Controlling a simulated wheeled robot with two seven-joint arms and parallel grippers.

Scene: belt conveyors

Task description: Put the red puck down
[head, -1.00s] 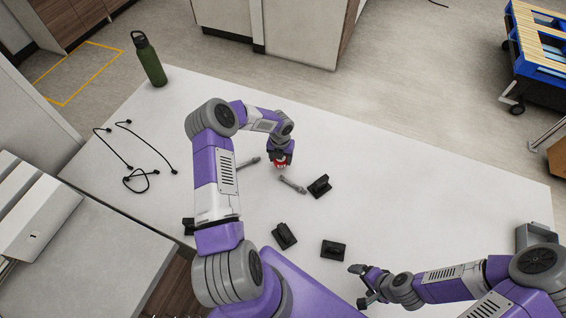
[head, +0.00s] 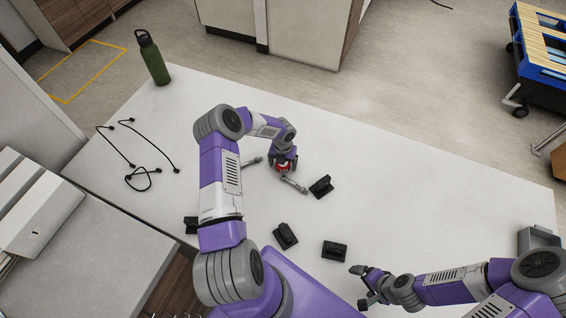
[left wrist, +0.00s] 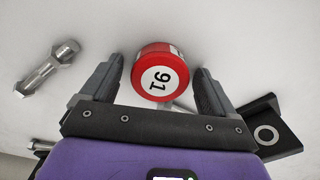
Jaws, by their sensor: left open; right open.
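The red puck (head: 283,168), with a white round label, is at my left gripper (head: 284,172) over the middle of the white table (head: 430,200). In the left wrist view the puck (left wrist: 158,76) is between the two spread fingers of the left gripper (left wrist: 158,68), with a gap visible on each side. I cannot tell for certain whether its underside touches the table. My right gripper (head: 357,286) is open and empty at the table's near edge, well away from the puck.
A grey bolt (head: 294,184) lies close to the puck, and another (head: 251,161) lies left of it; one bolt (left wrist: 46,70) shows in the wrist view. Black blocks (head: 321,187), (head: 285,236), (head: 334,251) lie nearby. Black cords (head: 140,160) and a green bottle (head: 153,60) are at left.

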